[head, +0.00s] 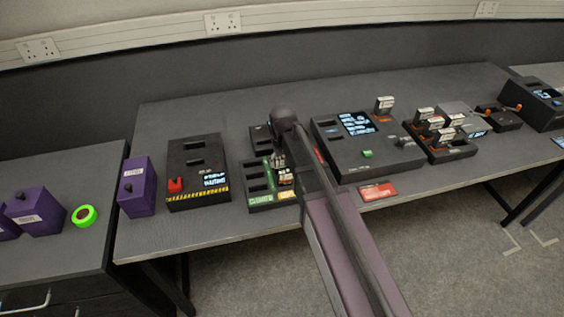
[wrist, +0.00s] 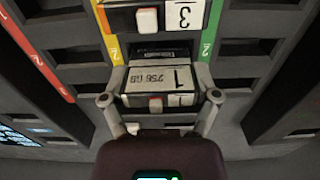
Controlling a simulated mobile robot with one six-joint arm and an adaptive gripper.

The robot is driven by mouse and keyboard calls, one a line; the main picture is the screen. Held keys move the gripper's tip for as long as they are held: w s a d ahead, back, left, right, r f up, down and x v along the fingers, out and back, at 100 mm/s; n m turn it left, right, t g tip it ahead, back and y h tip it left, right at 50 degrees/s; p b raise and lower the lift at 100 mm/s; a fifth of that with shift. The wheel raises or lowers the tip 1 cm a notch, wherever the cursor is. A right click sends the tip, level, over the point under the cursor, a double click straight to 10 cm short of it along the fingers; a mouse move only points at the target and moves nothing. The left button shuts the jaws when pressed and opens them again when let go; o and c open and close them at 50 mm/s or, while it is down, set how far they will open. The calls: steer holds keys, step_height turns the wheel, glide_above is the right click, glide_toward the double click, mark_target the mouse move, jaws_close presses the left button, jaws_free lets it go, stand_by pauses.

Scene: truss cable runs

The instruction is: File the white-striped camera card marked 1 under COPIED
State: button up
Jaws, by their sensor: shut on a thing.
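My gripper (head: 280,163) points down over a small dark tray (head: 259,207) with green and yellow marks. In the wrist view my gripper (wrist: 160,100) is shut on a pale-labelled card (wrist: 146,86) reading "256 GB" and "1". This card is over the column between the yellow stripe (wrist: 107,25) and the green stripe (wrist: 211,30). I cannot tell whether it is in a slot. A card marked 3 (wrist: 182,15) stands in the same column; it seems to be the one in the head view (head: 286,178). The tray's front labels are too small to read surely.
A black device with a red switch (head: 200,190) stands left of the tray, a larger console with a screen (head: 345,160) right of it. Several cards stand in a holder (head: 450,153) farther right. Empty slots (wrist: 245,47) lie beside the green stripe. A red card-like plate (head: 378,191) lies in front.

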steer(key=shift+f, duration=0.3)
stand_by(0.4)
steer(key=o, duration=1.1)
steer(key=shift+r, duration=0.1)
steer(key=shift+r+p, duration=3.55)
steer(key=shift+r, duration=0.15)
steer(key=s+d+m, duration=0.1)
steer(key=s+d, duration=0.5)
steer(key=d, duration=0.3)
steer(key=s+d+m, duration=0.2)
steer(key=s+d, duration=0.5)
steer(key=d, duration=0.3)
steer(key=shift+s, duration=0.15)
